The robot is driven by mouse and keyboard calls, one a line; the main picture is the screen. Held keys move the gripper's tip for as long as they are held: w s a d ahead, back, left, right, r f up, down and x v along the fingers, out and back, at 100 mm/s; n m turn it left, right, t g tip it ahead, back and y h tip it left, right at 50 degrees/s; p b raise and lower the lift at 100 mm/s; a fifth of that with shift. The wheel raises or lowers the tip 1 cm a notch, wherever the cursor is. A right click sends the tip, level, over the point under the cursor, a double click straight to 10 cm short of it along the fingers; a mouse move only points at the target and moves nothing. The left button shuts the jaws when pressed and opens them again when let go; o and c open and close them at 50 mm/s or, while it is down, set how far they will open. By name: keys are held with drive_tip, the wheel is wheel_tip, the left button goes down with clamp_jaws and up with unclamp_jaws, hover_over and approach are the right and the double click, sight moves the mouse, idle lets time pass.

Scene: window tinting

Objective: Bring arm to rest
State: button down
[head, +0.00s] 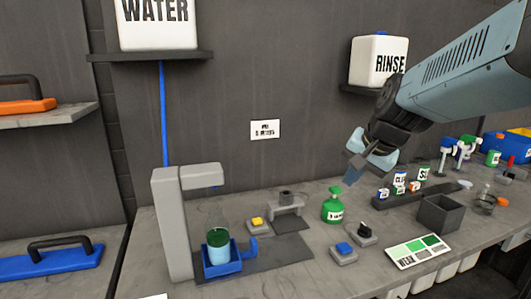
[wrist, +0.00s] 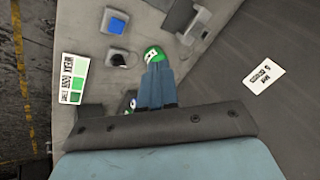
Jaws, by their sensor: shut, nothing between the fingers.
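My gripper (head: 352,176) hangs above the bench on the right side of the head view, at the end of my blue-grey arm. Its fingers are together with nothing between them. In the head view it is above and a little right of a green labelled bottle (head: 334,206), which stands upright on the grey bench (head: 290,262). In the wrist view my shut fingers (wrist: 156,88) point toward the same green bottle (wrist: 153,54) and partly cover it. The two look apart in the head view.
A grey dispenser (head: 172,225) with a cup of green-topped liquid (head: 218,247) in a blue holder stands left. A blue-button box (head: 343,252), a green card (head: 417,250) and a dark bin (head: 440,213) sit near the front. Labelled small blocks (head: 400,182) stand right. WATER (head: 157,25) and RINSE (head: 379,62) tanks are on shelves.

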drive_tip(key=s+d+n+h, duration=0.1)
drive_tip(key=s+d+n, duration=0.1)
drive_tip(key=s, duration=0.4)
drive_tip(key=s+d+n+h, duration=0.1)
drive_tip(key=s+d+n, duration=0.1)
drive_tip(key=s+n, duration=0.2)
drive_tip(key=shift+s, duration=1.2)
